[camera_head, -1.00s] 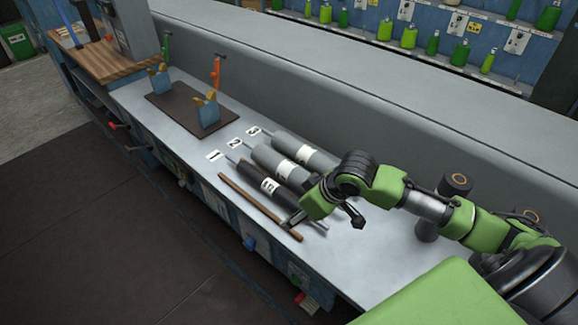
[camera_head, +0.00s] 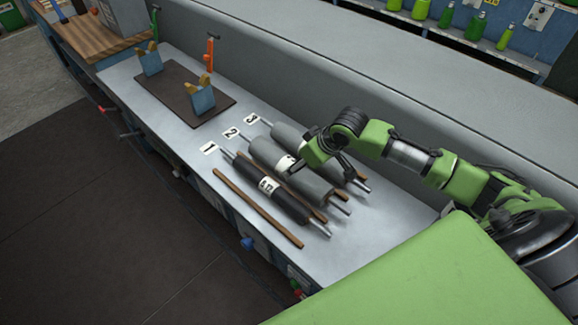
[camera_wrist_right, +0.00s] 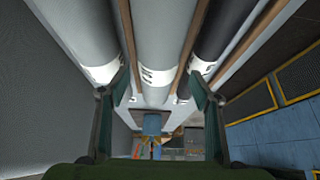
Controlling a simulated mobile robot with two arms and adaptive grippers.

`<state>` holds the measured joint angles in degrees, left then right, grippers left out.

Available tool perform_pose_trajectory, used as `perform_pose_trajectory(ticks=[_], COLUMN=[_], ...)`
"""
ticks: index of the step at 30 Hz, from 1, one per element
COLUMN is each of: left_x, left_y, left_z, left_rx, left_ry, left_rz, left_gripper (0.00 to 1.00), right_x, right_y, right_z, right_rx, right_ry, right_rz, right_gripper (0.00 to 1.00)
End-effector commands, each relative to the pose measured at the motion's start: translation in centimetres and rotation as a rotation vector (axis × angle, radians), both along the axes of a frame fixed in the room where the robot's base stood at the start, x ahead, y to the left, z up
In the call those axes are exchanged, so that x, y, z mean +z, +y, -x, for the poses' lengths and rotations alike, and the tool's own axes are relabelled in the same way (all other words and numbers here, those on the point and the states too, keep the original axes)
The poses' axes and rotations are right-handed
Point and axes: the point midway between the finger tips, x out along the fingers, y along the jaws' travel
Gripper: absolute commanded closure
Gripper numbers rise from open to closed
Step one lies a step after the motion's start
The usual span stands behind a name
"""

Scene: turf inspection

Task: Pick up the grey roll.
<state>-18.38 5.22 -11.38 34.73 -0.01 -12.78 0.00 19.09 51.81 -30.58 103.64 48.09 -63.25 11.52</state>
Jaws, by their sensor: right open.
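Three rolls lie side by side on the light workbench. A dark, nearly black roll (camera_head: 262,187) lies at the front by label 1. A grey roll (camera_head: 302,181) lies in the middle by label 2, and another grey roll (camera_head: 288,137) lies behind it by label 3. My right gripper (camera_head: 320,171) is open above the middle grey roll, partly covering it and the rear roll. In the right wrist view, the middle grey roll (camera_wrist_right: 155,45) runs between the spread fingers of the right gripper (camera_wrist_right: 152,92); contact cannot be told. My left gripper is out of view.
Wooden strips lie between the rolls, and one strip (camera_head: 257,208) lies along the bench's front. A raised grey ledge (camera_head: 390,80) runs behind.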

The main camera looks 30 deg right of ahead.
Motion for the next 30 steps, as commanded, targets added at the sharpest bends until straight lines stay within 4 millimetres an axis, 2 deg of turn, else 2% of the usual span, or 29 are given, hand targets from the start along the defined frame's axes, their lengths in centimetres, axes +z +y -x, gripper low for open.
perform_pose_trajectory(ticks=[9,18,28,29,30], left_x=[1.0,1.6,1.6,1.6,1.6], left_y=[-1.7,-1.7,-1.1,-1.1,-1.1], left_z=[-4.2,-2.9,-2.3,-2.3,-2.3], left_rx=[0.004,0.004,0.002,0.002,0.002], left_ry=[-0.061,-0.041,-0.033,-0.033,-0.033], left_rz=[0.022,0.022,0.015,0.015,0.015], left_gripper=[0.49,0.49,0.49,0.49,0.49], right_x=[-1.6,-4.4,-5.0,-5.0,-5.0], right_y=[0.4,0.9,0.9,0.9,0.9], right_z=[-1.3,-3.3,-3.5,-3.5,-3.5], right_rx=[0.000,0.000,0.001,0.001,0.001], right_ry=[0.000,0.000,-0.002,-0.002,-0.002], right_rz=[-0.001,0.000,0.001,0.001,0.001], right_gripper=[0.42,0.42,0.42,0.47,0.57])
